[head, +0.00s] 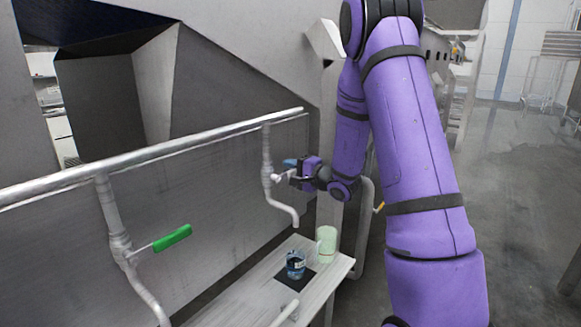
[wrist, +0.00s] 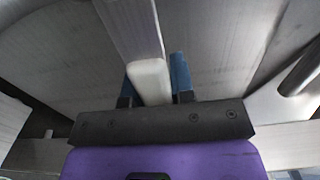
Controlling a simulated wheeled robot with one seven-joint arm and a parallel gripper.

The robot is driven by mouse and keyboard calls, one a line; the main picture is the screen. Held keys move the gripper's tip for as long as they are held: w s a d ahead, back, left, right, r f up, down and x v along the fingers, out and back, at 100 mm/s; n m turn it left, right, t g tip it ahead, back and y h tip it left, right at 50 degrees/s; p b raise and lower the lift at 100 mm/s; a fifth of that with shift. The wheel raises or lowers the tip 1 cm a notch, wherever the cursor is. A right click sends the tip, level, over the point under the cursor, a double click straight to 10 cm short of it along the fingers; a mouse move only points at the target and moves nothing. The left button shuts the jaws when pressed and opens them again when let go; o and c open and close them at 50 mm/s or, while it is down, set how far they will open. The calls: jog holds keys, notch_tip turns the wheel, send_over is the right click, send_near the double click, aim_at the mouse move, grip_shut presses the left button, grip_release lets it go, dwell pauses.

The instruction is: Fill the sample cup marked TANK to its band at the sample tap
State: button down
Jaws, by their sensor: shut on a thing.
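The right-hand tap (head: 267,175) hangs from the pipe rail, its spout (head: 290,213) curving down over the bench. My gripper (head: 288,168) is shut on this tap's pale lever; in the wrist view, the lever (wrist: 150,80) lies between its blue fingertips. A small clear cup (head: 295,265) with dark blue in its lower part stands upright on a dark mat (head: 284,281), below the spout. A pale mark shows on its side, too small to read. Whether the blue is liquid or a band, and whether water is running, I cannot tell.
A second tap with a green lever (head: 172,238) is at the left. The narrow bench (head: 240,297) has bare room left of the mat. A metal wall stands behind the rail.

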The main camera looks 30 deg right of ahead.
jog(key=c, duration=1)
grip_release()
jog(key=shift+o, duration=0.2)
jog(key=v, duration=1)
jog(key=shift+s, duration=0.4)
jog(key=shift+d, duration=0.15)
